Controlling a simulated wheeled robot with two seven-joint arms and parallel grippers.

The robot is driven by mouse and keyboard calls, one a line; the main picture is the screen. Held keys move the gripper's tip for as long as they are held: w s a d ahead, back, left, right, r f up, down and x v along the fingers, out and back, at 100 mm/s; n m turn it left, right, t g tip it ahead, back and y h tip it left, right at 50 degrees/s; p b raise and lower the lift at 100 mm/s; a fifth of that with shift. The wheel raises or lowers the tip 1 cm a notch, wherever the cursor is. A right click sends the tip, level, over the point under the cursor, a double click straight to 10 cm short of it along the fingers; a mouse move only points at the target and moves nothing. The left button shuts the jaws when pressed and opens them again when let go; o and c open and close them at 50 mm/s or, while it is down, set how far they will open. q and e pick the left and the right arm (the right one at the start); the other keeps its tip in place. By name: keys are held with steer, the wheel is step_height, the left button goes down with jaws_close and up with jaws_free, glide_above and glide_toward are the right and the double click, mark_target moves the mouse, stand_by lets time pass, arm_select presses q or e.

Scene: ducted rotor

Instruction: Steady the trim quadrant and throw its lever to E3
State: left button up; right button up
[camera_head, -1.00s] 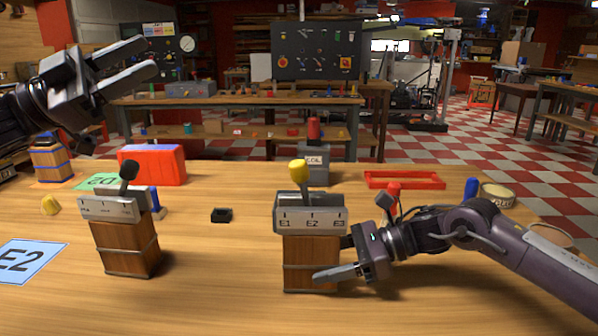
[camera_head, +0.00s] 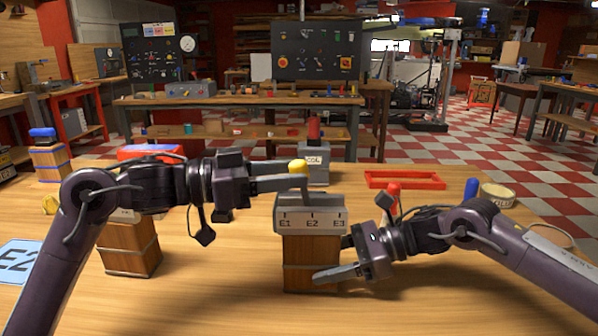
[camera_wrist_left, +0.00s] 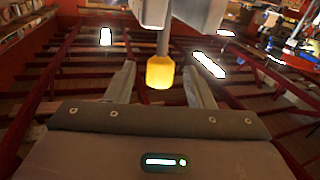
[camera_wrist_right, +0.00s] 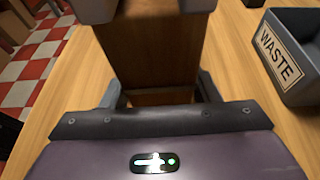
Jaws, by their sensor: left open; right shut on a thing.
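The trim quadrant (camera_head: 311,222) is a grey head marked E1, E2 and E3 on a wooden block (camera_head: 311,262), standing upright on the bench. Its lever has a yellow knob (camera_head: 298,166) and leans a little left, toward the E1 side. My left gripper (camera_head: 303,176) is open at the knob; in the left wrist view the knob (camera_wrist_left: 160,72) sits between the two spread fingers with gaps on both sides. My right gripper (camera_head: 331,262) is shut on the wooden block from the right; the block (camera_wrist_right: 150,55) fills its jaws in the right wrist view.
A second wooden-based quadrant (camera_head: 130,248) stands left, partly behind my left arm. A WASTE bin (camera_wrist_right: 290,55) shows in the right wrist view. Behind are a COIL box (camera_head: 316,166), a red tray (camera_head: 405,179) and a tape roll (camera_head: 497,195).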

arm_select(q)
steer(key=shift+x, duration=1.3)
jaws_close()
